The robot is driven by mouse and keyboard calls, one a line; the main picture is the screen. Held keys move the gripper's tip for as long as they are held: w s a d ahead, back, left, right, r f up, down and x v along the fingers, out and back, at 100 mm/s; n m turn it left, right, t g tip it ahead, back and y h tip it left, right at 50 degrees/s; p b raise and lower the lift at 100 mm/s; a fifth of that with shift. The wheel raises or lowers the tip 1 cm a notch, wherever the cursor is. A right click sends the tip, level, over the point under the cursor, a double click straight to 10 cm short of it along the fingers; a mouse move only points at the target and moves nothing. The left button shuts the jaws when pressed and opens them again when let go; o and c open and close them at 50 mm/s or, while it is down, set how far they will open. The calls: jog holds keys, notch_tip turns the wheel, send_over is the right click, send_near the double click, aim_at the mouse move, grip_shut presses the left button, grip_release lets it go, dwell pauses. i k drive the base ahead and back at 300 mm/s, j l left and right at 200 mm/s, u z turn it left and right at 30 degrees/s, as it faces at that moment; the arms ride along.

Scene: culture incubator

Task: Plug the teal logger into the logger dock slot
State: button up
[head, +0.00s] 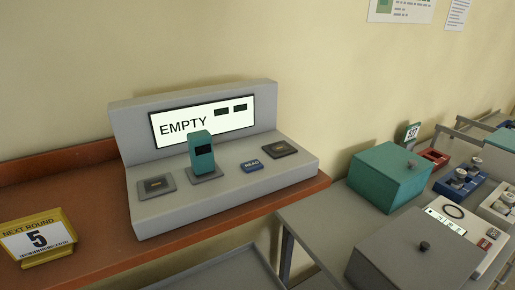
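The teal logger (201,151), a small upright block with a dark window, stands on the middle grey plate (206,178) of the grey dock console (226,193). I cannot tell whether it sits in a slot or just rests there. A grey plate (156,185) with a dark, tan-marked centre lies to its left. A dark plate (280,149) lies to its right. The console's screen (235,121) reads EMPTY and shows two dark boxes. My gripper is not in view.
A blue READ button (251,166) lies between the logger and the dark plate. Teal (388,177) and grey (415,252) lidded boxes stand on the right bench.

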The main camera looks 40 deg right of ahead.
aim_at(201, 144)
jog(key=k+j, duration=0.1)
jog(key=j, duration=0.65)
jog(key=k+j+u, duration=0.1)
jog(key=j, duration=0.6)
